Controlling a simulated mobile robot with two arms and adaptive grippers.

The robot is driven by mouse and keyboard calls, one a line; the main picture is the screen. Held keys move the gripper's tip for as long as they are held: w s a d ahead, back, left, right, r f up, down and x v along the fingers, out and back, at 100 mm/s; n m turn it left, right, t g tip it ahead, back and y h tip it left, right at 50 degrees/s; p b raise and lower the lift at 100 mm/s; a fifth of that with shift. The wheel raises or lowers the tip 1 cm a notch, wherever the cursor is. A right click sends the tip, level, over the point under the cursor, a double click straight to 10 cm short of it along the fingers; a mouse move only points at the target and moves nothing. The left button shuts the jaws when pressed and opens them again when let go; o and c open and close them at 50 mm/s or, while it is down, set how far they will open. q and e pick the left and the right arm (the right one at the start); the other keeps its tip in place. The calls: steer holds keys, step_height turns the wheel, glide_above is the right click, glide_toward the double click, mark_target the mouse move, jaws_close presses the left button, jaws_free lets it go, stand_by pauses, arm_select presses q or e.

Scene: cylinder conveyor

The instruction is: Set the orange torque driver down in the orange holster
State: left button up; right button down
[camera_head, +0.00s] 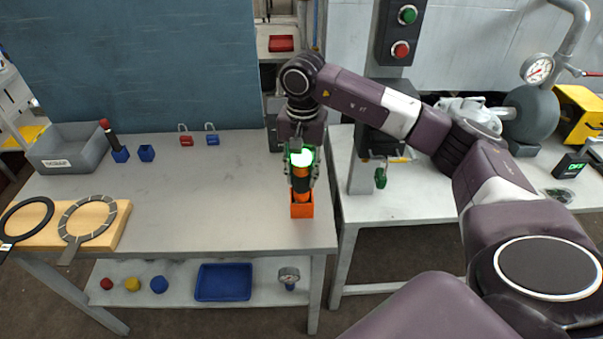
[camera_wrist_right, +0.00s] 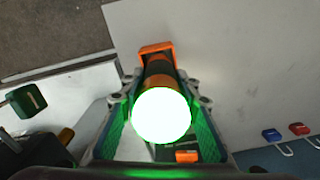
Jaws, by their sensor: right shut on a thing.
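The orange torque driver (camera_head: 301,183) is upright, with a dark band and a top glowing white and green. My right gripper (camera_head: 301,168) is shut on its upper part, with a finger on each side. The orange holster (camera_head: 302,211) stands at the table's front right corner, directly below the driver. The driver's lower end meets the holster's opening in the head view; how deep it sits inside I cannot tell. In the right wrist view the glowing top (camera_wrist_right: 161,115) hides much of the driver, and the holster (camera_wrist_right: 157,48) shows beyond it. My left gripper is not in view.
The table (camera_head: 220,185) is clear left of the holster. A blue holster with a red-handled tool (camera_head: 108,135), an empty blue holster (camera_head: 147,153) and a grey bin (camera_head: 72,150) stand at the back left. A gap separates it from the right table (camera_head: 410,200).

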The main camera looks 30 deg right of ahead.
steer(key=c, duration=1.4)
jaws_free()
steer(key=shift+c, duration=0.2)
steer(key=shift+o, duration=0.3)
steer(key=shift+f, duration=0.1)
step_height(320, 180, up, 12)
steer(key=shift+r, duration=0.1)
